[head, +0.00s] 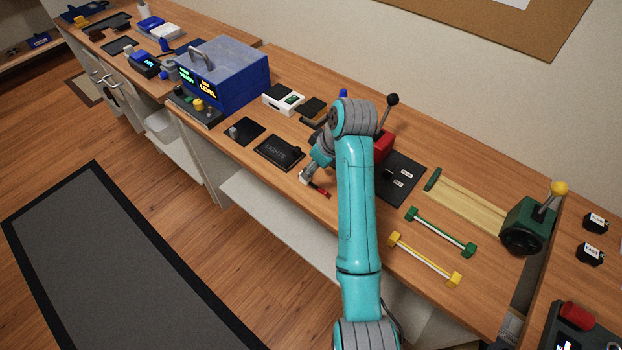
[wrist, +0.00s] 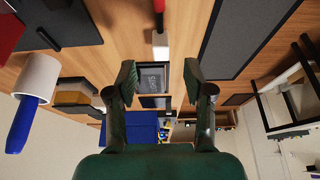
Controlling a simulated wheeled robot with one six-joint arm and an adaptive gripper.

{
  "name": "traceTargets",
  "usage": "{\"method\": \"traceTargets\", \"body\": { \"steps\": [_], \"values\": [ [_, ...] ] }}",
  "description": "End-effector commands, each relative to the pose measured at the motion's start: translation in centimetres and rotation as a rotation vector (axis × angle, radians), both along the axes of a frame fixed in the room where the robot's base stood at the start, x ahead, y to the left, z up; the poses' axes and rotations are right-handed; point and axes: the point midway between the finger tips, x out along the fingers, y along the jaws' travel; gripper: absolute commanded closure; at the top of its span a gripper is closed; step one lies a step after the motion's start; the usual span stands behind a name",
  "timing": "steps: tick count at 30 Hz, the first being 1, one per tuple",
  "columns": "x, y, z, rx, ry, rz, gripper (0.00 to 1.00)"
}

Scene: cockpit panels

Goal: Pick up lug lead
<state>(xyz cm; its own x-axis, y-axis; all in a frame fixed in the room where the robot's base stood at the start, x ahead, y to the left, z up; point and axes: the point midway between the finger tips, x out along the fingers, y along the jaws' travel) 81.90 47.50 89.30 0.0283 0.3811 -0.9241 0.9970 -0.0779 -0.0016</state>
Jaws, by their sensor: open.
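The item I take for the lug lead is a slim piece with a red end and a pale block, lying at the bench's front edge in the head view (head: 321,190). In the wrist view its white block (wrist: 160,44) is just above the gap between my fingertips, with a dark and red shaft running up out of frame. My gripper (wrist: 160,80) is open and empty, its two green fingers apart. In the head view my gripper is small, beside the lead's pale end and partly hidden by my arm. Contact cannot be told.
A black tray (head: 279,152) lies left of the lead. A dark panel (head: 402,180) lies right of my arm, with a green bar (head: 441,231) and a yellow bar (head: 424,260) farther right. A blue box (head: 225,72) stands at the left. Bare wood surrounds the lead.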

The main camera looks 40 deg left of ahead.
Motion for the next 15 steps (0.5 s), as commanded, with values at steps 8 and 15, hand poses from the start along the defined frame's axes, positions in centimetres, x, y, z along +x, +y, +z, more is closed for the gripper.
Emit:
{"method": "traceTargets", "body": {
  "steps": [8, 15],
  "values": [
    [0.0, 0.6, -1.9, -0.001, 0.0, 0.0, 0.48],
    [0.0, 1.5, -5.1, -0.001, 0.0, 0.001, 0.48]
  ]
}}
